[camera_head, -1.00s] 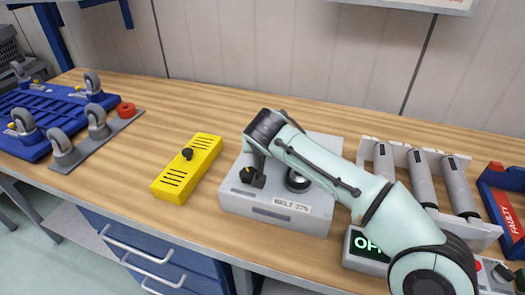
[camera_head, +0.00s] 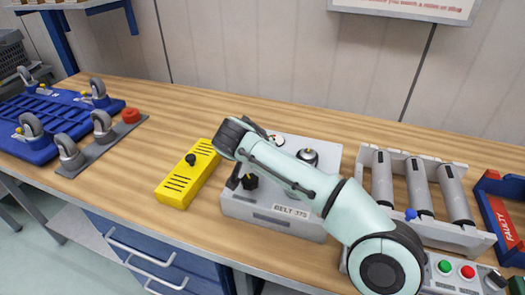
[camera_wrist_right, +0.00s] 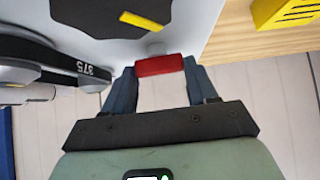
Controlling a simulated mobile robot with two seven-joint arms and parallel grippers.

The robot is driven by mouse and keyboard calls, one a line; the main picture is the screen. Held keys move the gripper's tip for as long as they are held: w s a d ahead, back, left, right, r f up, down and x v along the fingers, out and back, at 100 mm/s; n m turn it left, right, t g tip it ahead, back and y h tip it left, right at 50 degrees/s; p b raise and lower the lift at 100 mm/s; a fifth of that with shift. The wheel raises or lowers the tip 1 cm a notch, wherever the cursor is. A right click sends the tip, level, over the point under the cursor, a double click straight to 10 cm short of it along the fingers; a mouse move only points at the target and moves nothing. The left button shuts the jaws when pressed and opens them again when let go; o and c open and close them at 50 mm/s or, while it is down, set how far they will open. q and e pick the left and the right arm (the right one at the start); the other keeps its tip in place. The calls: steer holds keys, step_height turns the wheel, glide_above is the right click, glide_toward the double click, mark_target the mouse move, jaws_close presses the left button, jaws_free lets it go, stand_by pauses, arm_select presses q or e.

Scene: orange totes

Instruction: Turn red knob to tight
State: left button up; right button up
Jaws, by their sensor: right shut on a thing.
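The red knob (camera_wrist_right: 159,66) sits on a short pale stem on the box in the right wrist view. My right gripper (camera_wrist_right: 160,72) has one finger on each side of it and is shut on it. In the head view my right arm reaches over the box and its dark fingers (camera_head: 233,180) point down at the box's left end. The red knob is hidden there. My left gripper is not in view.
A yellow slotted box (camera_head: 188,174) lies just left of the machine. Blue caster boards (camera_head: 50,118) lie at far left.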

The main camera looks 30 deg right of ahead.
steer(key=o, duration=1.1)
steer(key=shift+c, duration=0.2)
steer(key=p+v, duration=0.2)
steer(key=v, duration=1)
steer(key=shift+w+a, duration=0.1)
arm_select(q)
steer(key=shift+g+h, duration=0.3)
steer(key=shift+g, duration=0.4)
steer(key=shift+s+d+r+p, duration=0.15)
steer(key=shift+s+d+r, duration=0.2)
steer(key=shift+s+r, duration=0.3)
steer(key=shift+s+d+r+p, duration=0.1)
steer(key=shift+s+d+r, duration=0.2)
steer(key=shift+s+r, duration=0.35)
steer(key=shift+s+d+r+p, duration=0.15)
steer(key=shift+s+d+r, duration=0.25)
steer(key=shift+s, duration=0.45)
arm_select(e)
steer(key=shift+s+a+r, duration=0.35)
steer(key=shift+r, duration=0.1)
